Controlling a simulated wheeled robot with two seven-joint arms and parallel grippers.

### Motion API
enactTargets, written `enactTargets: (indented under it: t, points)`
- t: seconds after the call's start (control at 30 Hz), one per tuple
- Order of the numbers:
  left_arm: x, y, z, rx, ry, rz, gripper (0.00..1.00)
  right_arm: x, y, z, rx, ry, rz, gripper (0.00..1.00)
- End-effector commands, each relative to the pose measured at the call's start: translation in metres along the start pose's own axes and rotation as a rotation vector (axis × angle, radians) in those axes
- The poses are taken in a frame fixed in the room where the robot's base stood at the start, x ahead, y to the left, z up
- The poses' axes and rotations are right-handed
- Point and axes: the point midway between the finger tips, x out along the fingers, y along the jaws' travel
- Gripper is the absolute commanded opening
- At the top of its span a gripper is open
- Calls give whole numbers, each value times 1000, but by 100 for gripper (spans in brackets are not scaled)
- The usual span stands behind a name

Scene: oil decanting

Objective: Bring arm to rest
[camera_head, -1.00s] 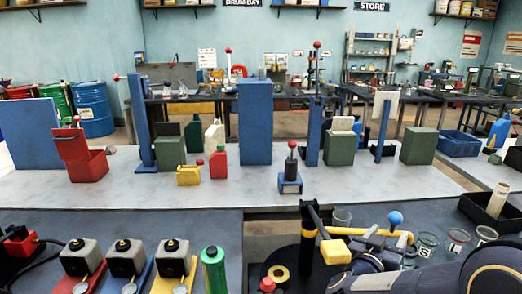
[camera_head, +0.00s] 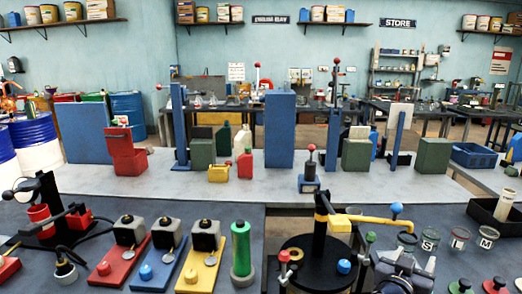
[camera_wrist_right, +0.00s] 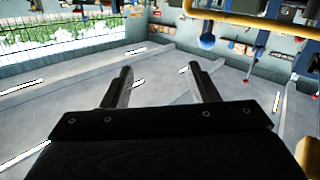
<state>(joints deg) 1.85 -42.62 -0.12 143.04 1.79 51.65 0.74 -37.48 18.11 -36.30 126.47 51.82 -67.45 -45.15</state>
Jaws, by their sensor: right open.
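My right gripper (camera_head: 404,262) shows at the bottom right of the head view, above the dark front bench and just right of a black round stand (camera_head: 318,262) with a yellow arm. Its two fingers (camera_wrist_right: 162,82) are apart in the right wrist view, with nothing between them. The rest of my right arm is mostly below the head view's lower edge. My left gripper is in neither view.
Glass jars with letter labels (camera_head: 430,238) stand just beyond the right gripper. A black tray (camera_head: 493,220) is farther right. Red, blue and yellow plates (camera_head: 118,262) with grey blocks and a green cylinder (camera_head: 241,248) are on the left bench.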

Motion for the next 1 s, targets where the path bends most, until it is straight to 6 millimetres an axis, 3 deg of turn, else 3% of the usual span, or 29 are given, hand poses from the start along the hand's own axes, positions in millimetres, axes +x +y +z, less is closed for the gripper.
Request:
enactTargets:
  t: [0.37,0.57,0.67,0.77,0.87,1.0]
  points:
    - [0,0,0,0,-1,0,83,-9,-20,15,172,-160,-245,54]
    - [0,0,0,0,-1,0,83,-36,-35,17,303,-298,-476,54]
    - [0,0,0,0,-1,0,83,-64,-40,15,365,-388,-628,54]
    - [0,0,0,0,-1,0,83,-107,-38,13,395,-507,-802,54]
    - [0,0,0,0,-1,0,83,-158,-24,20,360,-641,-941,54]
    - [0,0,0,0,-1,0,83,-220,9,46,235,-829,-1011,54]
